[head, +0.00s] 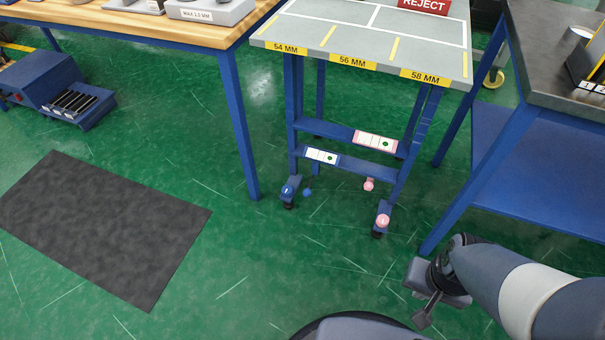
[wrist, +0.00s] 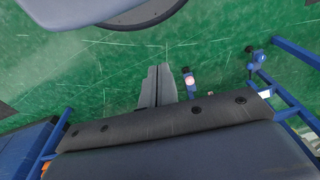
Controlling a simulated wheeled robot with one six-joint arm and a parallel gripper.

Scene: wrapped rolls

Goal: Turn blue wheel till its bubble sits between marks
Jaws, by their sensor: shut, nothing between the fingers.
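The blue wheel (head: 288,190) is at the foot of the front left leg of the grey table, in the head view. A second, smaller blue knob (head: 307,192) is just right of it. In the wrist view a blue wheel (wrist: 258,57) shows at upper right. The blue-framed level (head: 322,156) is on the lower front bar; its green bubble looks right of centre, but the marks are too small to read. My gripper (head: 422,319) is shut and empty, low on the right, well apart from the blue wheel. Its closed fingers (wrist: 160,68) point over bare floor.
A pink wheel (head: 383,220) is at the front right leg, between my gripper and the blue wheel. Another pink wheel (head: 369,184) and a pink-framed level (head: 376,141) are behind. A wooden bench leg (head: 240,130) stands left, a dark bench (head: 560,70) right. Floor in front is clear.

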